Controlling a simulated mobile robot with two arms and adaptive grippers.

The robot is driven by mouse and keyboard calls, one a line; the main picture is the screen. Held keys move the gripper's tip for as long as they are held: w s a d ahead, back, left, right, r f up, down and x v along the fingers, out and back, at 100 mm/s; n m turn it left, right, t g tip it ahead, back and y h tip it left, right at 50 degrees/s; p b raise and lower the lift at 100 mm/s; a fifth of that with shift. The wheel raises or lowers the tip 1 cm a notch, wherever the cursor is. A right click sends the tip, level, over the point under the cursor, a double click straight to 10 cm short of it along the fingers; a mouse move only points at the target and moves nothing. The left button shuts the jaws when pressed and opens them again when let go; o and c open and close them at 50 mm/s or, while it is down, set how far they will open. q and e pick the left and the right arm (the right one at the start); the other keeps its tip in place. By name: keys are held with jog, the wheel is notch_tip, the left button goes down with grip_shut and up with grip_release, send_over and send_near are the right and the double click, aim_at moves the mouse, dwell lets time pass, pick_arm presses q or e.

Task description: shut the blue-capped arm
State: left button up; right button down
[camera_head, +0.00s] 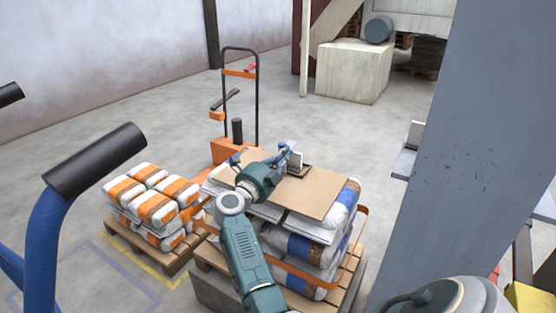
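My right arm comes up from the bottom middle. Its gripper (285,152) is over the cardboard sheet on top of a stack of bags, by a small device with an upright pale plate (297,161) and a dark base. Small blue parts show there, but I cannot tell whether they belong to the gripper or to a blue-capped arm. Whether the gripper's fingers are open, shut or touching the device is too small to see. No blue-capped arm can be clearly picked out. My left gripper is not in view.
The cardboard sheet (312,192) covers bags on a pallet. Orange-and-white bags (155,208) stand on another pallet at left. An orange hand truck (240,100) stands behind. A blue bar with a black grip (95,160) is near left; a grey post (440,160) blocks the right.

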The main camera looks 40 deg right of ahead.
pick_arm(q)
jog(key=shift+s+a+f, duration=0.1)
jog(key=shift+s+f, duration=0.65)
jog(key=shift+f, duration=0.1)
pick_arm(e)
jog(key=shift+w+d+r, duration=0.15)
jog(key=shift+d, duration=0.25)
notch_tip(320, 180, up, 10)
